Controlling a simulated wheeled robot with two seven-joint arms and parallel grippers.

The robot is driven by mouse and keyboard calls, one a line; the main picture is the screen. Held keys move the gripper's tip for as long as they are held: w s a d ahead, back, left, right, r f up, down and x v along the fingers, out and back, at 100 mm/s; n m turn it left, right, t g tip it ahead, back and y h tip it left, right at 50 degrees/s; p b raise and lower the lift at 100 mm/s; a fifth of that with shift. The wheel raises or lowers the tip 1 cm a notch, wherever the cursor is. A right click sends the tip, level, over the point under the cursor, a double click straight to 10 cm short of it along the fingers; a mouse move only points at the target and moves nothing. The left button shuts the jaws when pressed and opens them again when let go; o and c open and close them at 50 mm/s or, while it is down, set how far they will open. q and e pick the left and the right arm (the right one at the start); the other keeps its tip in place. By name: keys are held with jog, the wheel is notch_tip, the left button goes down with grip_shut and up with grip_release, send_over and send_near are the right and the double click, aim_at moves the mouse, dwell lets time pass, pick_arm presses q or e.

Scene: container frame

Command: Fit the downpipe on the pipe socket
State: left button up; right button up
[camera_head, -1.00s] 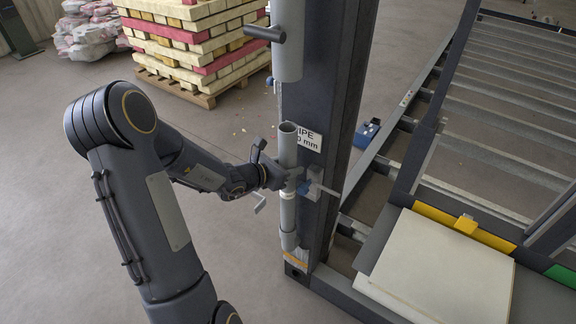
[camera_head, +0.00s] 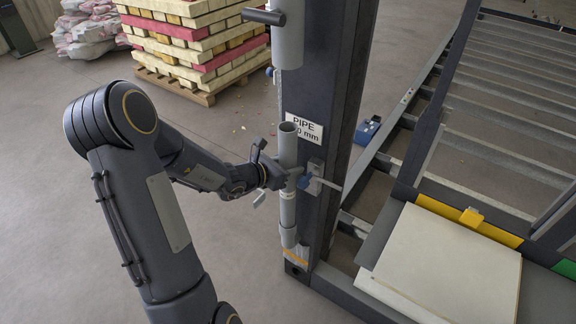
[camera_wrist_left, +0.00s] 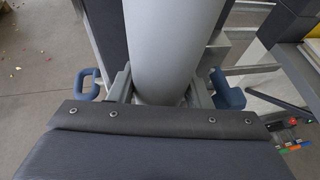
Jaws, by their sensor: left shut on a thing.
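My left gripper (camera_head: 284,177) is shut on the downpipe (camera_head: 288,148), a grey tube with an open top, held upright beside the dark post. In the left wrist view the downpipe (camera_wrist_left: 172,40) runs up between the gripper's jaws (camera_wrist_left: 160,92). A pale ring (camera_head: 288,193) shows on it below the gripper. Its lower part reaches down to the grey pipe socket (camera_head: 289,237) near the post's foot, in line with it in the head view. I cannot tell whether the pipe is inside the socket or just above it. My right gripper is out of view.
A wider grey cylinder (camera_head: 288,45) with a dark handle (camera_head: 263,17) is above the downpipe. The post (camera_head: 335,90) carries a PIPE label (camera_head: 303,128). A pale board (camera_head: 445,265) lies right. Stacked planks (camera_head: 205,45) stand behind; floor left is open.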

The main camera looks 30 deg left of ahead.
pick_arm(q)
jog(key=shift+f, duration=0.3)
jog(key=o, duration=1.2)
jog(key=shift+s, duration=0.15)
jog(key=v, duration=0.7)
jog(key=shift+s+a+r, duration=0.15)
jog(key=shift+s+r, duration=0.05)
jog(key=shift+s, duration=0.05)
